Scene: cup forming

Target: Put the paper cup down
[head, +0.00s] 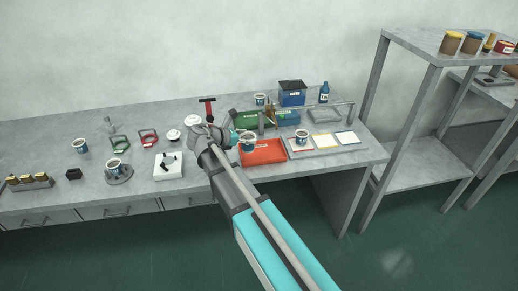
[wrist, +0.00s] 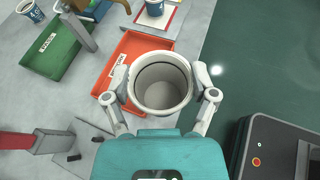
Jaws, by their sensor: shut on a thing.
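The paper cup (head: 247,142) is white with a blue print in the head view. In the wrist view I look down into its open, empty inside (wrist: 161,84). My gripper (head: 238,138) is shut on the cup, with one finger on each side of its wall in the wrist view (wrist: 161,96). The cup appears upright and over or in front of the orange-red tray (head: 265,153), which also shows behind it in the wrist view (wrist: 112,78). The gap between the cup's base and the tray is hidden.
A green tray (head: 245,119) lies behind the orange-red one. To the right, another cup (head: 302,136) stands by several pale cards (head: 325,141). A blue bin (head: 292,94) stands at the back. A white block (head: 168,170) and another cup (head: 115,165) are left.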

